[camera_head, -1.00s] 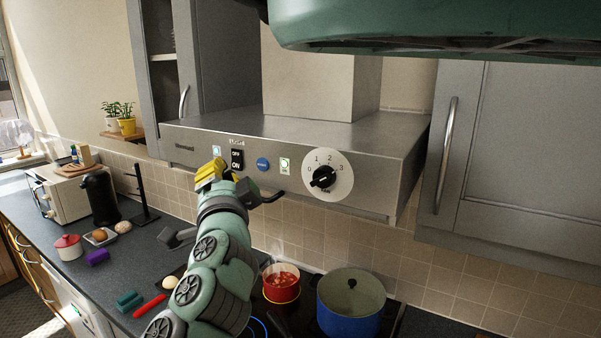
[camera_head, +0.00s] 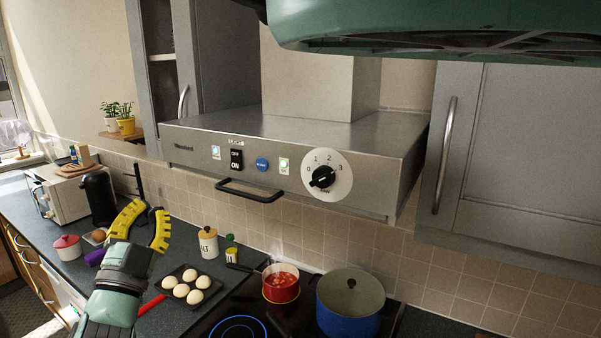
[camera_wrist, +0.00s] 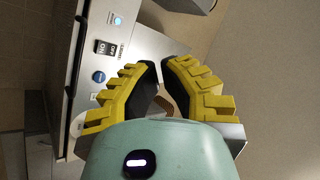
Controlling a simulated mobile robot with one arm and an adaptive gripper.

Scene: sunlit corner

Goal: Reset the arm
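My gripper (camera_head: 143,226) has yellow fingers and a green-grey body. In the wrist view the yellow fingers (camera_wrist: 162,75) curve toward each other with a dark gap between the tips. The hood panel also shows in the wrist view (camera_wrist: 137,47).
The grey range hood (camera_head: 205,165) has a dial, switch and handle. Cabinets (camera_head: 520,150) hang right.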

